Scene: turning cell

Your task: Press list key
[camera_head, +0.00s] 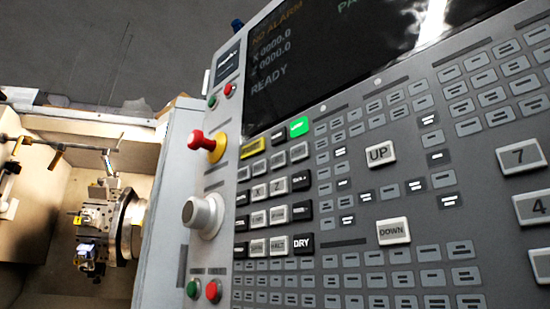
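The control panel (330,278) fills the right and middle of the head view, tilted and close. Many small keys cover it, most with marks too small to read. I cannot make out which one is the list key. Larger light keys read UP (380,154), DOWN (393,231), 7 (522,156) and 4 (535,207). A dark key reads DRY (302,243). One key is lit green (299,127) and one is yellow (253,149). Neither of my grippers is in view.
The dark screen (330,60) shows NO ALARM and READY. A red mushroom button (196,140) and a grey knob (204,214) stick out from the panel's left strip. Green (192,289) and red (213,291) buttons sit below. The open lathe chamber (60,215) is at left.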

